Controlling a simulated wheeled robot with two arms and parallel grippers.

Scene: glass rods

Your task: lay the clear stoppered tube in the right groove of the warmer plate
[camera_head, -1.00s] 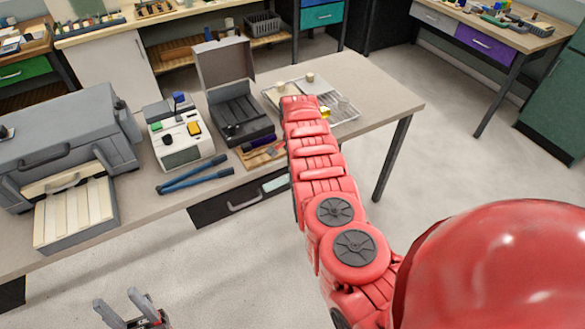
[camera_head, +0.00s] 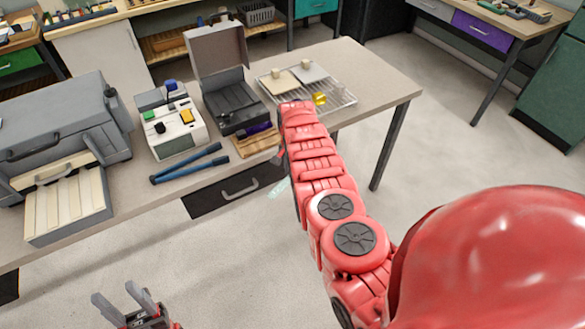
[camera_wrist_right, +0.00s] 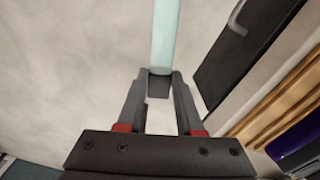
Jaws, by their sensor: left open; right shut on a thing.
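The clear stoppered tube (camera_head: 278,188) is pale teal. It shows in front of the table edge, over the floor in the head view. In the right wrist view the tube (camera_wrist_right: 165,40) points away from me, its dark stopper (camera_wrist_right: 158,88) between the fingers. My right gripper (camera_wrist_right: 160,78) is shut on this stoppered end; in the head view my red arm hides most of it. A cream grooved plate (camera_head: 66,207), apparently the warmer plate, sits in front of the large grey case at the left. My left gripper (camera_head: 115,292) is open and empty at the bottom left, apart from the table.
A wooden rack (camera_head: 256,144) with a purple item lies near the tube. Blue-handled pliers (camera_head: 190,163), a white device (camera_head: 177,130) and an open black case (camera_head: 228,105) stand between it and the plate. A wire tray (camera_head: 335,98) is behind my arm.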

